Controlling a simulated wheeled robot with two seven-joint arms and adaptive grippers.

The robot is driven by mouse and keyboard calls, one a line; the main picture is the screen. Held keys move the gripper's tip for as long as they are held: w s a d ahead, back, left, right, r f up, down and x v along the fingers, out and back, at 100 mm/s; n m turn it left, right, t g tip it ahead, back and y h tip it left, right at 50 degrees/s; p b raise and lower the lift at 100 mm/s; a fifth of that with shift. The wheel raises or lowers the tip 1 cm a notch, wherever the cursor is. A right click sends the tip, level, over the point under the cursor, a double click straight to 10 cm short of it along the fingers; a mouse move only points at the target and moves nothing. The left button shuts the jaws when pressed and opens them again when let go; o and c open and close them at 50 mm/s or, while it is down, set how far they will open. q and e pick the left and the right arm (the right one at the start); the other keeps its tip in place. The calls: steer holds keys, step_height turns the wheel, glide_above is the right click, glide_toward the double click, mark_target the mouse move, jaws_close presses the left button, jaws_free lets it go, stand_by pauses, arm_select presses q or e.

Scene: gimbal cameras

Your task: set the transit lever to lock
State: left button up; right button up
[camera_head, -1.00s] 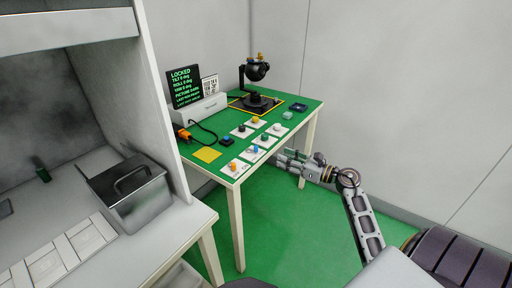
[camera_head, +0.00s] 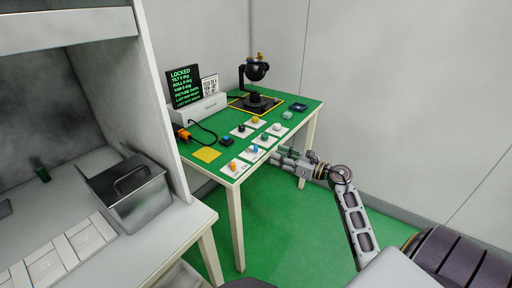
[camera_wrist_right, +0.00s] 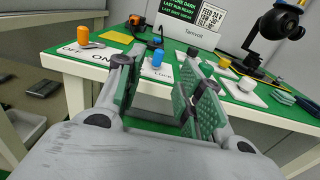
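A blue-knobbed control (camera_head: 254,149) sits on a white plate near the table's front edge. In the right wrist view the blue knob (camera_wrist_right: 157,58) shows beyond my fingers, with a label reading "LOCK" on its plate. I take it as the transit lever; its exact setting is unclear. My right gripper (camera_head: 274,156) is at the table's right front edge, close to the plates. In the wrist view the right gripper (camera_wrist_right: 160,76) is open and empty, its fingers apart with the blue knob in the gap behind, not touching. My left gripper is not in view.
An orange knob (camera_head: 234,165) with an OFF/ON label is beside it. Several other knobbed plates, a yellow pad (camera_head: 207,154) and a black gimbal camera (camera_head: 257,72) share the green-topped table (camera_head: 289,132). A screen (camera_head: 182,86) reads "LOCKED". A grey cabinet stands left.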

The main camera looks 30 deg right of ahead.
mark_target(256, 146)
steer(key=shift+b+x, duration=0.4)
steer(key=shift+x, duration=5.15)
steer(key=shift+c, duration=0.2)
jaws_close()
